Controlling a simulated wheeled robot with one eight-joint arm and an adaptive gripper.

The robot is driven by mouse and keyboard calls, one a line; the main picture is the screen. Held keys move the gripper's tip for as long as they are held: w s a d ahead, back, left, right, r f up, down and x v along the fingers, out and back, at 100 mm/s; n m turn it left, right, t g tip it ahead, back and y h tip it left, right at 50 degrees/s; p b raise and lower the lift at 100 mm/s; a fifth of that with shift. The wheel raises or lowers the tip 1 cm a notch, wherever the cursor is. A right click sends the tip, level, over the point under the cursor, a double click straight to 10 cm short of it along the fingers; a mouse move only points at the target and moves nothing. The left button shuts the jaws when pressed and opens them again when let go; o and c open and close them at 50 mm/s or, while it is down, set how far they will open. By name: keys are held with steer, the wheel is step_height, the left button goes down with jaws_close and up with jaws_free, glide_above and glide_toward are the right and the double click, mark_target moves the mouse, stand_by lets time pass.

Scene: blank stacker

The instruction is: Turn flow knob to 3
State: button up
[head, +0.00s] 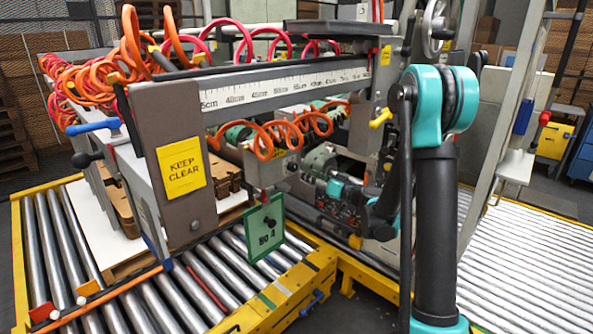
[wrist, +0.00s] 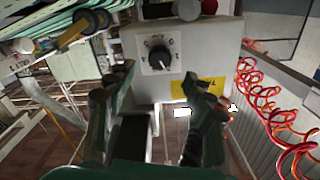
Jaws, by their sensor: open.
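The flow knob (wrist: 160,58) is a round black dial on a pale square plate, fixed to the front of a light grey box in the wrist view. Its scale numbers and exact pointer setting are too small to read. My gripper (wrist: 157,80) is open, with dark green fingers reaching up on the left and right below the knob. The knob shows between and beyond the fingertips, with nothing held. In the head view my teal and black arm stands at the right; I cannot clearly make out the knob or fingertips there.
A yellow label (wrist: 198,88) is on the grey box, right of the knob. Red coiled hoses (wrist: 275,110) hang at the right. In the head view, a grey beam with a ruler strip (head: 290,90), orange coils (head: 285,135) and a green hanging tag (head: 262,230) crowd the machine.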

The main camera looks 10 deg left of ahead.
mark_target(295, 168)
steer(key=x, duration=0.7)
steer(key=shift+w+a, duration=0.1)
steer(key=shift+a, duration=0.05)
steer(key=c, duration=1.2)
steer(key=shift+o, duration=0.2)
steer(key=shift+m, duration=0.3)
steer(key=m, duration=0.4)
steer(key=shift+m, duration=0.3)
steer(key=m, duration=0.5)
steer(key=shift+m, duration=0.3)
